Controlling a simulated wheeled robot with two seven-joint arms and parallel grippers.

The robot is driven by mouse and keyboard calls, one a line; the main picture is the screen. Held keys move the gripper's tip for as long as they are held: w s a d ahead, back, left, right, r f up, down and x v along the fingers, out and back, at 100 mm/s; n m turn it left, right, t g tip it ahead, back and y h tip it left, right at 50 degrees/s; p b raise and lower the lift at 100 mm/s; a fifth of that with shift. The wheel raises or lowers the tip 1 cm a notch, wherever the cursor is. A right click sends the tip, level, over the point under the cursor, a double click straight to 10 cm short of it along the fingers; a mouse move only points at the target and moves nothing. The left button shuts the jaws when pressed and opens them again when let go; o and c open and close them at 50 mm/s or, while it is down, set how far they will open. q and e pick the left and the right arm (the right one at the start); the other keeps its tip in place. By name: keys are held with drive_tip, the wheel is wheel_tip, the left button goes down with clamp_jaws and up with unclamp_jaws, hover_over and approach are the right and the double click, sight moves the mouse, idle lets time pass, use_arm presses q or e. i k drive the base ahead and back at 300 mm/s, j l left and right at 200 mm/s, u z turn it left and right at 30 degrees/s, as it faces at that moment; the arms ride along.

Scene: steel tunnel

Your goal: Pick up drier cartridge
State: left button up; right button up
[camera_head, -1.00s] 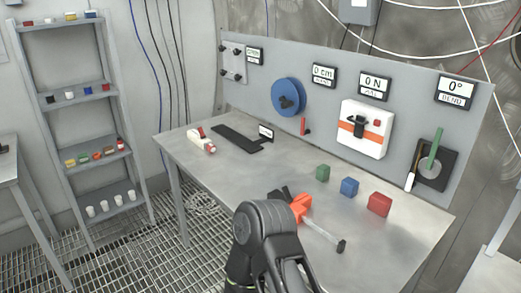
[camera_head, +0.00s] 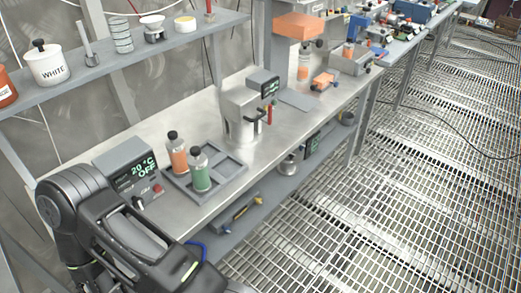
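I cannot tell for sure which thing is the drier cartridge. A grey ribbed cylinder (camera_head: 121,36) stands on the upper shelf at the top left. One of my black arms comes in at the lower left, in front of the bench's near end. No gripper fingers show, so I see neither gripper.
A box reading "20 °C OFF" (camera_head: 128,167) sits at the bench's near left. A steel vessel (camera_head: 242,118) stands mid-bench. The shelf (camera_head: 85,72) holds a white pot (camera_head: 47,64) and other small containers. The grated floor (camera_head: 400,200) at right is clear except for a cable.

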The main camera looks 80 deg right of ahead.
sight(175, 145)
drive_tip(key=z, duration=2.6)
